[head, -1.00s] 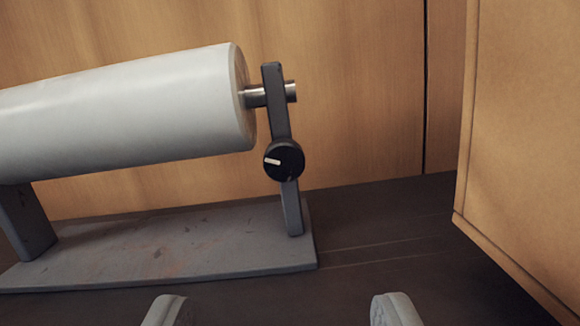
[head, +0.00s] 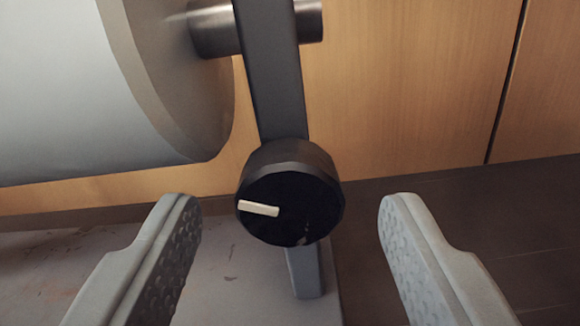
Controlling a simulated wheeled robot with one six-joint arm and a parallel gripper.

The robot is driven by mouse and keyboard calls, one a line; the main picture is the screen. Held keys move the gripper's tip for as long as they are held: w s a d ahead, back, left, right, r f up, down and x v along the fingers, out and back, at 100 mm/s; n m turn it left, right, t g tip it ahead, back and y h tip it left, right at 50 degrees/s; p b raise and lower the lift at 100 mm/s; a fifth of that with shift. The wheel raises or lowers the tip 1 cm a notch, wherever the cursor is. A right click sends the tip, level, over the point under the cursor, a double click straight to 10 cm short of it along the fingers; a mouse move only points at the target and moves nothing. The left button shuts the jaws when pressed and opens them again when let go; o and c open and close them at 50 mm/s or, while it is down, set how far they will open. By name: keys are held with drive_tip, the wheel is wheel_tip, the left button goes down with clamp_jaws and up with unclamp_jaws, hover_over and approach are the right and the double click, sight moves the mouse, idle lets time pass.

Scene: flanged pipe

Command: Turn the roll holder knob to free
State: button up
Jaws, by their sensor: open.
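The black round knob (head: 300,205) sits on the front of the roll holder's grey upright (head: 272,90). Its pale pointer mark (head: 259,208) points left, tipped very slightly. The white roll (head: 90,90) hangs at the left on a metal shaft (head: 213,30) that passes through the upright. My gripper (head: 288,212) is open, with one grey textured finger on each side of the knob in the picture. A gap shows between each finger and the knob, and neither finger appears to touch it.
The holder's grey base plate (head: 215,285) lies below on a dark surface (head: 450,215). A wooden panel (head: 410,90) with a dark vertical seam stands behind. The area right of the upright is clear.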

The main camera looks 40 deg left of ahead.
drive_tip(key=shift+w+a, duration=0.3)
drive_tip(key=shift+w, duration=0.1)
drive_tip(key=c, duration=1)
drive_tip(key=shift+m, duration=0.4)
drive_tip(key=m, duration=0.5)
drive_tip(key=shift+m, duration=0.4)
drive_tip(key=m, duration=0.6)
drive_tip(key=shift+m, duration=0.3)
drive_tip(key=shift+d+f, duration=0.1)
